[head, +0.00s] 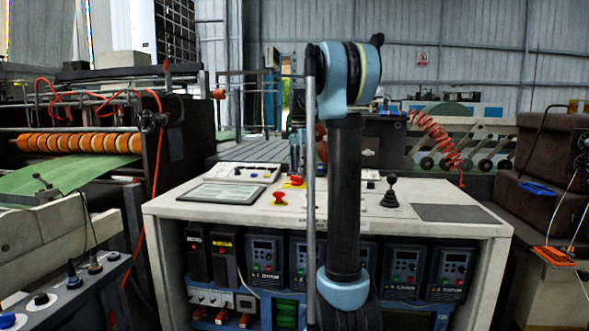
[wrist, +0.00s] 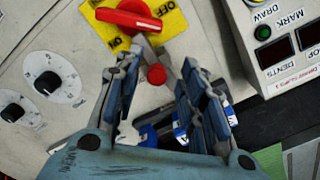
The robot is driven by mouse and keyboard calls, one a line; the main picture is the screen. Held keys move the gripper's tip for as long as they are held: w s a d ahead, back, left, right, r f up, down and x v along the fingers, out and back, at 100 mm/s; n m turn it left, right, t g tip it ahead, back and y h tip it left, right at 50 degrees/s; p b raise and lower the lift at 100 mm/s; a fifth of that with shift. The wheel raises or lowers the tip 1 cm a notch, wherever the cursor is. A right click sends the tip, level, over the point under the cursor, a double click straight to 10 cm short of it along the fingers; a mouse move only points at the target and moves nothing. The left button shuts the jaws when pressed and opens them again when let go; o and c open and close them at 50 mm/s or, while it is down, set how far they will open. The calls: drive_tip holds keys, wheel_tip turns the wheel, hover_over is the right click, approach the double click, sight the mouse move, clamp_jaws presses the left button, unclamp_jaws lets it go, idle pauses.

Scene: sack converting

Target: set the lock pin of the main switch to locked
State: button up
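The main switch shows in the wrist view as a red handle (wrist: 128,18) on a yellow plate (wrist: 172,22) marked ON and OFF. A round red knob (wrist: 157,74), possibly the lock pin, shows just below the plate, near a grey metal piece. My gripper (wrist: 160,68) has its fingers apart, one on each side of the red knob, with nothing visibly held. Whether a finger touches the knob I cannot tell. In the head view the yellow plate (head: 293,183) shows on the console top, and my arm hides part of that area.
The console (head: 160,208) carries a flat panel (head: 222,193), a red mushroom button (head: 279,198) and a black joystick (head: 390,193). In the wrist view, black dials (wrist: 47,82) lie to the left and a button box (wrist: 285,35) to the right. Blue parts sit under my fingers.

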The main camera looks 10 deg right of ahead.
wheel_tip(320, 180, up, 12)
idle(0.8)
